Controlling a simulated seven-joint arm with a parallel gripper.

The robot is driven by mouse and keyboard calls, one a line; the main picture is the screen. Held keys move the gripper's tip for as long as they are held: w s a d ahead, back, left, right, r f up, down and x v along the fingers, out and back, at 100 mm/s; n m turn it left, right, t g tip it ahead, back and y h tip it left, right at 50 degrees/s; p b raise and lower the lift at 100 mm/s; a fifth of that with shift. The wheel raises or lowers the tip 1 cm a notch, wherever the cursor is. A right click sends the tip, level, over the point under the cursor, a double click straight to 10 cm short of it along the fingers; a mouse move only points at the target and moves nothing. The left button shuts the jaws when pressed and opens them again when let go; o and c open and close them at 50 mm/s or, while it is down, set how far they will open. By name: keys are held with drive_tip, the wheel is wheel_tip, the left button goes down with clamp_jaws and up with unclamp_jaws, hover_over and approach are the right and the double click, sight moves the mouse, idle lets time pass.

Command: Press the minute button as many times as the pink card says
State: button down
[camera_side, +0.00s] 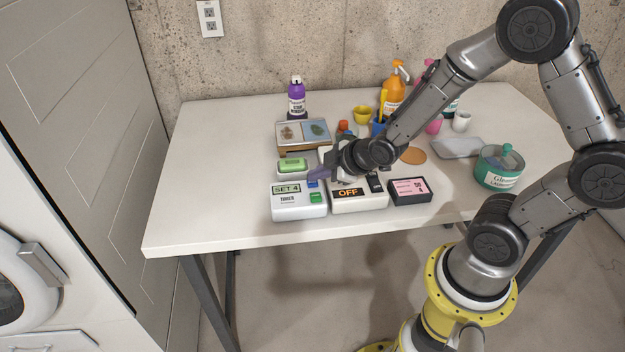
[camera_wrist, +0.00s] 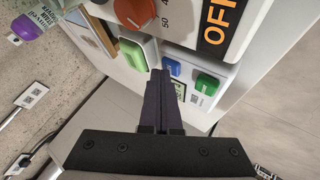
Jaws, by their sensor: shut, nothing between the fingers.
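The white timer (camera_side: 299,207) stands near the table's front edge. Its green display reads "SET 4". It has a blue button (camera_side: 313,183) and a green button (camera_side: 316,197); I cannot read which is the minute button. In the wrist view the blue button (camera_wrist: 172,67) and green button (camera_wrist: 206,84) both show. My gripper (camera_side: 316,174) is shut and empty, its tips (camera_wrist: 160,74) close beside the blue button; I cannot tell whether they touch it. The pink card (camera_side: 410,189) lies on a dark box at the right; its small print is not clearly legible.
A white device with an orange "OFF" display (camera_side: 348,193) stands between timer and card. Behind the timer are a green block (camera_side: 292,165) and a picture tray (camera_side: 303,134). A purple bottle (camera_side: 297,98) and a green tub (camera_side: 499,168) stand farther off. The table's left side is clear.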

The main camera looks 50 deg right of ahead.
drive_tip(key=shift+r, duration=0.1)
drive_tip(key=shift+s+r, duration=0.1)
drive_tip(key=shift+r, duration=0.65)
drive_tip(key=shift+r, duration=0.1)
drive_tip(key=shift+r, duration=2.4)
wheel_tip(320, 180, up, 8)
drive_tip(key=t, duration=0.2)
hover_over(317, 184)
drive_tip(key=s+a+r+m, duration=0.1)
drive_tip(key=s+r+m, duration=0.1)
drive_tip(key=s+r, duration=0.35)
drive_tip(key=s+a+f+m+g, duration=0.1)
drive_tip(key=s+f+m+g, duration=0.2)
drive_tip(key=s, duration=1.2)
drive_tip(key=m+g, duration=0.2)
drive_tip(key=m, duration=0.1)
drive_tip(key=shift+s+a+g, duration=0.3)
drive_tip(key=shift+s+a, duration=0.05)
drive_tip(key=shift+s, duration=0.05)
